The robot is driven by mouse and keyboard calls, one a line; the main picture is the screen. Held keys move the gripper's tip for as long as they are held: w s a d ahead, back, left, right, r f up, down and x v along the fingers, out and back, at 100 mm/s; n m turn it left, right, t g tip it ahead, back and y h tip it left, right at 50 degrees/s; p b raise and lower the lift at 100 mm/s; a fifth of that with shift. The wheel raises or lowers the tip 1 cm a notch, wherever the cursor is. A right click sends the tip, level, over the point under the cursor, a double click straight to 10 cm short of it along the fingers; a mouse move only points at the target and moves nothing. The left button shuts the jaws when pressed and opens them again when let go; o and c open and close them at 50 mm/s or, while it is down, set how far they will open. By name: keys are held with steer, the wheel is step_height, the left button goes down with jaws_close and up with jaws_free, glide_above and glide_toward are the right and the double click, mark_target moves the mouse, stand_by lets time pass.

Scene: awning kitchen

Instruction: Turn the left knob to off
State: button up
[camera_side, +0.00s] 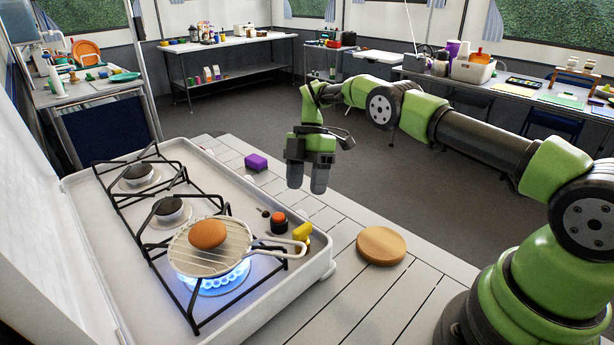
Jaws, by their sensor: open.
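The white stove (318,268) fills the left of the view. On its right-hand border sit a black knob with an orange-red top (279,219) and a yellow piece (302,236), which looks like a knob or handle. A small dark part (265,212) lies just behind them. I cannot tell for sure which is the left knob. The near burner is lit, with blue flames (218,278) under a wire grill pan (186,262). My gripper (308,186) is open and empty, pointing down, above and behind the knobs and clear of the stove.
A brown round item (208,234) lies on the pan. The pan's handle (282,248) reaches towards the yellow piece. A purple block (256,162) and a round wooden board (381,245) lie on the slatted counter (345,222). Two unlit burners are farther back under black grates (130,207).

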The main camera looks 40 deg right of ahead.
steer(key=shift+w+d+r, duration=0.15)
steer(key=shift+d+r, duration=0.05)
steer(key=shift+r, duration=0.35)
